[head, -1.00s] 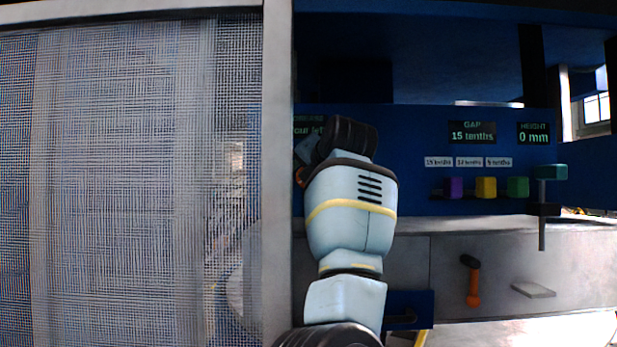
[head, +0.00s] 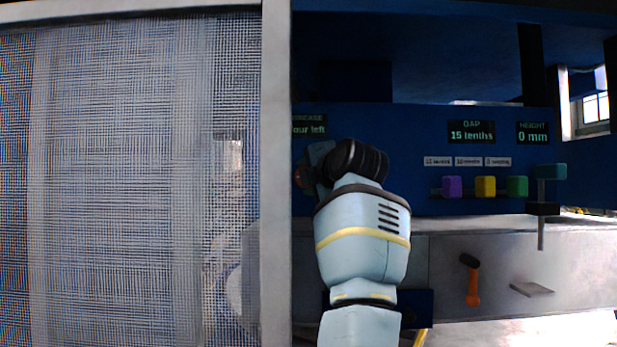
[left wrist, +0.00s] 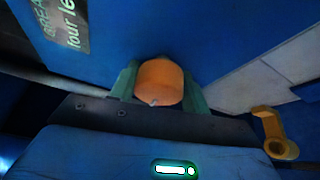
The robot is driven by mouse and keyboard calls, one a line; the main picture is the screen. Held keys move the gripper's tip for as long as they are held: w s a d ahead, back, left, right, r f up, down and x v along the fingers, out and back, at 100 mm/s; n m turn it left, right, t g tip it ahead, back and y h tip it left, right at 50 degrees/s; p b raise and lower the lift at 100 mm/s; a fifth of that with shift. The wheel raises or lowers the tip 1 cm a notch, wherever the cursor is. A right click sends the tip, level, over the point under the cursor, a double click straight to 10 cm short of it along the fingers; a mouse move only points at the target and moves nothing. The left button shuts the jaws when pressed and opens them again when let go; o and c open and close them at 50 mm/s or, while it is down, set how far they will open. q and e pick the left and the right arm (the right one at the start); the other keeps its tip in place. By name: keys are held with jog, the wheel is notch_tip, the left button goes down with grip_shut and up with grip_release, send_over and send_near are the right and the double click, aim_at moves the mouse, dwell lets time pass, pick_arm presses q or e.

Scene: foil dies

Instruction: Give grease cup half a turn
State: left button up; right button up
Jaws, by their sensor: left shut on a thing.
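The grease cup (left wrist: 160,83) is a round orange cap with a small pale mark near its lower edge, in the middle of the left wrist view. The teal fingers of my left gripper (left wrist: 160,88) are shut on it, one on each side. In the head view my left arm covers most of the gripper and cup. A display reading "four left" (head: 309,130) is partly cut off behind the post, and it also shows tilted in the left wrist view (left wrist: 66,22). My right gripper is not in view.
A mesh guard (head: 120,180) with a grey post (head: 276,170) stands at left. At right are purple (head: 452,187), yellow (head: 485,187) and green (head: 517,187) blocks, and an orange-handled tool (head: 473,285). A yellow crank-like handle (left wrist: 275,133) is right of the cup in the wrist view.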

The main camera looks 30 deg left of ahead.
pick_arm(q)
jog(key=shift+r, duration=0.1)
jog(key=o, duration=1)
jog(key=shift+a, duration=0.1)
